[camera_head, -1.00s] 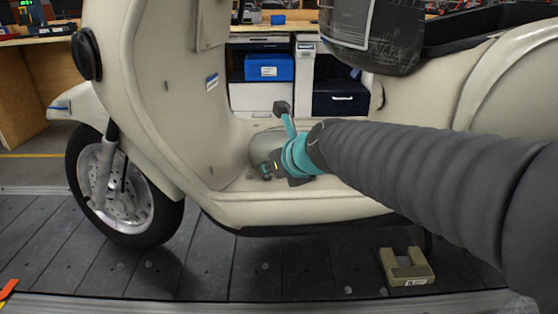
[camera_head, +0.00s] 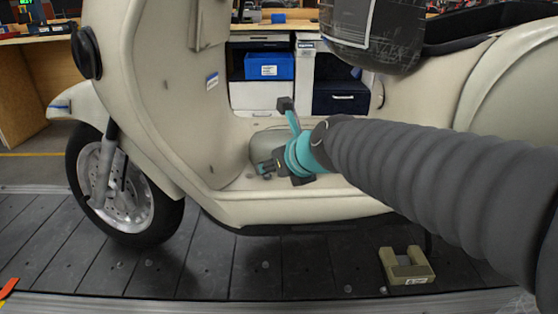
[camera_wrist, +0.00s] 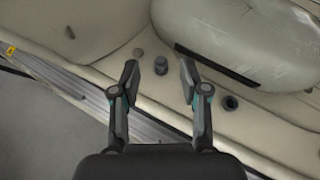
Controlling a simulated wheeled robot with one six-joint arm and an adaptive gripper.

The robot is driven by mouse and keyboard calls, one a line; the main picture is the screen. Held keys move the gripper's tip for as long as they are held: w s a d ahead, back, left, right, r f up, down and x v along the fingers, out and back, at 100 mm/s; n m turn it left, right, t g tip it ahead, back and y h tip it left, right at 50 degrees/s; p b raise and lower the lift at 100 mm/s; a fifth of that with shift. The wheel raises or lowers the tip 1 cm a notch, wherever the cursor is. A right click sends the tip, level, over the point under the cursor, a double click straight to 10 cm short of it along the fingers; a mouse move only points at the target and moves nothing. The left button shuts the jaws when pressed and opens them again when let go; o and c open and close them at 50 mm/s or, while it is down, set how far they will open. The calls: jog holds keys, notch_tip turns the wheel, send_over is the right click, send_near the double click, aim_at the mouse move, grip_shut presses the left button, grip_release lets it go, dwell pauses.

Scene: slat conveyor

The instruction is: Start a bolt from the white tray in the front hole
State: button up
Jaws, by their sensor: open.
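My gripper (camera_wrist: 158,72) is open over the scooter's cream floorboard (camera_wrist: 110,62). In the wrist view a small dark grey cylindrical piece (camera_wrist: 160,65) lies between the fingertips, apart from both; I cannot tell whether it is a bolt. A smaller grey round spot (camera_wrist: 138,52) is just beyond the left fingertip. A dark round fitting or hole (camera_wrist: 230,102) is to the right of the right finger. In the head view my gripper (camera_head: 266,168) is low over the floorboard. I cannot make out a white tray or identify the front hole.
The cream scooter (camera_head: 290,208) stands on the dark slat conveyor (camera_head: 220,270). A rounded grey-green hump (camera_wrist: 225,45) rises beside the gripper. A tan U-shaped block (camera_head: 406,266) lies on the slats. A blue bin (camera_head: 269,67) stands on a cabinet behind.

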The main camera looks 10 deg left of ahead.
jog(key=v, duration=1)
jog(key=shift+s, duration=0.1)
jog(key=s+d+f+n+h, duration=0.2)
jog(key=s+d+f+n, duration=0.2)
jog(key=d+n, duration=0.3)
jog(key=s+d+f+n+g+h, duration=0.1)
jog(key=s+d+f+n+h, duration=0.2)
jog(key=d+f+n, duration=0.3)
jog(key=s+d+f+n+g+h, duration=0.1)
jog(key=s+d+f+n, duration=0.4)
jog(key=d+n, duration=0.5)
jog(key=s+n+h, duration=0.1)
jog(key=n, duration=0.3)
jog(key=shift+d+f, duration=0.2)
jog(key=shift+f, duration=0.2)
